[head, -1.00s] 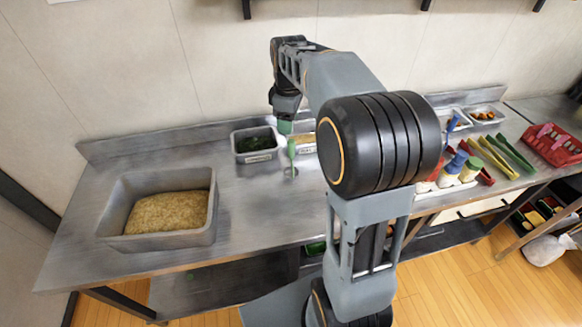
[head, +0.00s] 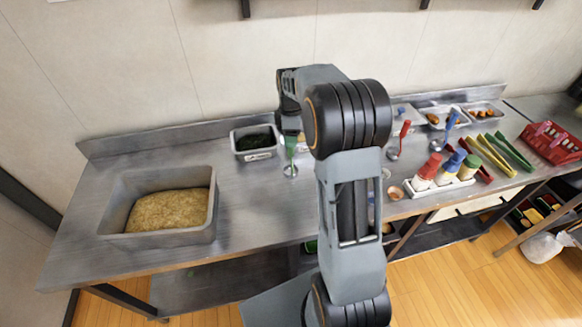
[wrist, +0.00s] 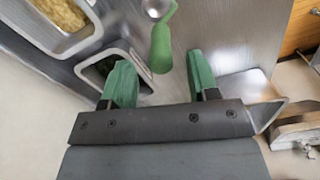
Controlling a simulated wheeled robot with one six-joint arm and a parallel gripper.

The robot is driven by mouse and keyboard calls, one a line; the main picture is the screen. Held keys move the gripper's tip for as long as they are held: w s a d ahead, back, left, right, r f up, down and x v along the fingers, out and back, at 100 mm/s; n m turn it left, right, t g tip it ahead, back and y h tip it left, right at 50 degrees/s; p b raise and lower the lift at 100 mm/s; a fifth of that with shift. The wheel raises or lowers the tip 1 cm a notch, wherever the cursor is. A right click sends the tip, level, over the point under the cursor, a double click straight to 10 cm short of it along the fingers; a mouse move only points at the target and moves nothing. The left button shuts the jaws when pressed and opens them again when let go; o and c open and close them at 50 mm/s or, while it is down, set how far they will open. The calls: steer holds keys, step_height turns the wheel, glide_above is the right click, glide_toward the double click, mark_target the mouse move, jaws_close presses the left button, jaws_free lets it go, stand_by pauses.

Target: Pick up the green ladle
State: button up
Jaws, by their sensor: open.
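The green ladle (head: 290,150) stands upright on the steel counter in the head view, its round metal end down on the counter and its green handle up. In the wrist view the ladle's green handle (wrist: 161,48) lies ahead of and between my gripper's fingers. My gripper (wrist: 160,78) is open, with a green finger on each side, and does not touch the handle as far as I can see. In the head view my gripper (head: 291,128) is at the top of the ladle, partly hidden by my arm.
A tray of dark green food (head: 256,155) stands just left of the ladle. A large bin of grain (head: 118,206) stands farther left. Red and blue ladles (head: 394,155), bottles (head: 425,178), tongs and food trays are to the right. The counter in front of the ladle is clear.

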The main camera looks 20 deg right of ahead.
glide_above(291, 159)
steer(key=shift+w+d+f+p, duration=0.1)
steer(key=shift+w+f+p, duration=0.1)
steer(key=shift+f, duration=1)
steer(key=shift+w+f+p, duration=0.1)
steer(key=shift+f+p, duration=0.1)
steer(key=shift+f, duration=0.95)
jaws_close()
